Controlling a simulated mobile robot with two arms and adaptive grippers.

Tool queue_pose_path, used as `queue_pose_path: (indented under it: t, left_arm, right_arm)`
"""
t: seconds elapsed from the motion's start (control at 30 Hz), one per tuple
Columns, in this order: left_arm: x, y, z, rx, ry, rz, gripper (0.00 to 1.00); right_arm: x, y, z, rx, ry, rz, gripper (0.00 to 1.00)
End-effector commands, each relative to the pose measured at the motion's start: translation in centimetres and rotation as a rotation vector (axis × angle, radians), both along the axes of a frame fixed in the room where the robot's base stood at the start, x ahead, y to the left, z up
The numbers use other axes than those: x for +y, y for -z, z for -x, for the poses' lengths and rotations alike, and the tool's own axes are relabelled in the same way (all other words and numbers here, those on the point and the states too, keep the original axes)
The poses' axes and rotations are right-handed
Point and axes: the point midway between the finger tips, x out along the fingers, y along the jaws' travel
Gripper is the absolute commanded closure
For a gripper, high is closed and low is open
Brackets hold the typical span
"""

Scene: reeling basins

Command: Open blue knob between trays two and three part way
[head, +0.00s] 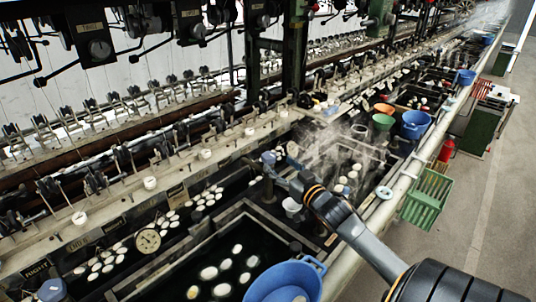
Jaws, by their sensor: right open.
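A small blue knob (268,158) stands at the back edge of the basins, near the middle of the picture. My right gripper (279,171) reaches in from the lower right and its tip is at the knob, on its near side. The jaws are open; at this size I cannot tell whether they touch the knob or surround it. Another blue knob (52,290) shows at the lower left. A dark basin (225,262) holds white cocoons at the lower middle; steam rises over another basin (345,160) right of the gripper. My left gripper is not in view.
A blue bucket (284,281) stands in front, left of my forearm. A white cup (291,206) is just below the gripper. A pale pipe (400,187) runs along the front edge, with a green crate (427,196) beside it.

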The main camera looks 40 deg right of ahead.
Motion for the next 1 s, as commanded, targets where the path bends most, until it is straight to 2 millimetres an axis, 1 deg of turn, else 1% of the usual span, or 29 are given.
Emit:
queue_pose_path:
  t: [0.03,0.2,0.4,0.57,0.8,0.83,0.87,0.9,0.97,1.0]
  left_arm:
    - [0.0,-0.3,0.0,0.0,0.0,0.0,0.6]
    - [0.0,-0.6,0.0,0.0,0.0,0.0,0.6]
    - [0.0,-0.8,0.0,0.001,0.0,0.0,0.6]
    - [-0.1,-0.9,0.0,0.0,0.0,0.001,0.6]
    - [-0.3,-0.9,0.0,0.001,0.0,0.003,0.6]
    - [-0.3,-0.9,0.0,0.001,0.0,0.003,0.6]
    - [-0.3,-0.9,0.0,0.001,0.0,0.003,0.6]
    - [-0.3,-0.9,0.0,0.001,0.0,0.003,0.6]
    - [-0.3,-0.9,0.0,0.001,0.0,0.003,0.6]
    - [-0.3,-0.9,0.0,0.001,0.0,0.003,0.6]
  right_arm:
    - [-0.2,-0.3,-1.0,-0.003,0.0,0.001,0.35]
    - [-0.7,-0.3,-3.8,-0.002,0.0,0.0,0.35]
    - [-1.0,-0.1,-5.9,-0.001,0.0,0.001,0.35]
    - [-1.2,-0.1,-6.5,-0.001,0.0,0.001,0.35]
    - [-1.2,0.0,-6.6,0.0,-0.001,0.001,0.35]
    - [-1.2,0.0,-6.6,0.0,-0.001,0.001,0.38]
    - [-1.2,0.0,-6.6,0.0,-0.001,0.001,0.44]
    - [-1.2,0.0,-6.6,0.0,-0.001,0.001,0.52]
    - [-1.2,0.0,-6.6,0.0,-0.001,0.001,0.64]
    - [-1.2,0.0,-6.6,0.0,-0.001,0.001,0.72]
